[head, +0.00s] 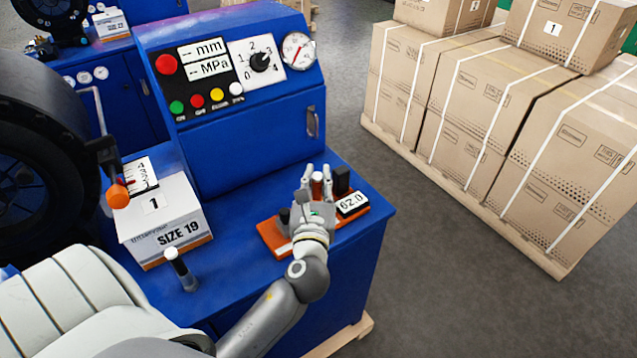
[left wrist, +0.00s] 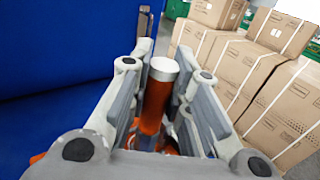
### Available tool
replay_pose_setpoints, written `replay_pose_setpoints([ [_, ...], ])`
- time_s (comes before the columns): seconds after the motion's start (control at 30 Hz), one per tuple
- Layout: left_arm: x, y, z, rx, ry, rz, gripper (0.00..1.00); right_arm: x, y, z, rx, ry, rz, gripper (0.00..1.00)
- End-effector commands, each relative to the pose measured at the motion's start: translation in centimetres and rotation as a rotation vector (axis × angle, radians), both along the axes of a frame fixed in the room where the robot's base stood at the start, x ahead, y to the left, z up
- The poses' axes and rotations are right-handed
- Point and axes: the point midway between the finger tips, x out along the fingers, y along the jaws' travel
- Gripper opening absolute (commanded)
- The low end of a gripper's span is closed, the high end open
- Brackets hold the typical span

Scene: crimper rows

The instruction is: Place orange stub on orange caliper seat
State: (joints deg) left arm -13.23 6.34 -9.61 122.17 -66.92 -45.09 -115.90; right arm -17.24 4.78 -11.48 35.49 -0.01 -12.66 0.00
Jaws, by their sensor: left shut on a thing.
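The orange stub (head: 317,186), a short upright cylinder with a pale top, stands between the fingers of my left gripper (head: 316,182). In the left wrist view the stub (left wrist: 157,95) is held between the two fingers (left wrist: 160,85), and its lower end is hidden. The orange caliper (head: 268,238) lies on the blue bench with a 62.0 display (head: 352,203) and dark jaw blocks. My gripper is over the caliper and covers its middle, so I cannot tell whether the stub touches the seat. My right gripper is not in view.
A white SIZE 19 box (head: 163,222) stands left on the blue bench (head: 345,250), near a white-knobbed lever (head: 180,268). A blue control panel (head: 240,100) rises behind. Strapped cartons (head: 480,120) stand on a pallet at right, across grey floor.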

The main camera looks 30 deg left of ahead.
Motion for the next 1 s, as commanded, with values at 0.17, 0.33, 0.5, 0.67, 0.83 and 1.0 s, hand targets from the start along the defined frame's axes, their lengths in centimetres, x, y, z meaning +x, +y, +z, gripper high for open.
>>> replay_pose_setpoints([
  [0.17,2.1,1.2,-1.9,0.002,-0.002,0.0,0.0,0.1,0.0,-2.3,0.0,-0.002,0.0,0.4],
  [0.33,2.8,1.7,-2.5,0.001,-0.003,0.0,0.0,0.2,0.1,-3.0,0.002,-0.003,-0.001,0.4],
  [0.5,2.9,1.7,-2.4,0.002,-0.001,0.0,0.0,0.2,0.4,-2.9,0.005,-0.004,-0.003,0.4],
  [0.67,2.9,1.7,-2.5,0.001,0.0,0.0,0.0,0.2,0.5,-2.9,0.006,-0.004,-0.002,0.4],
  [0.83,2.9,1.7,-2.8,0.002,0.001,0.001,0.29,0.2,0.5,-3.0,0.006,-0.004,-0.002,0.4],
  [1.0,2.9,1.7,-2.8,0.002,0.001,0.001,0.4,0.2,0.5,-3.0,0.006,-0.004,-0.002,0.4],
])
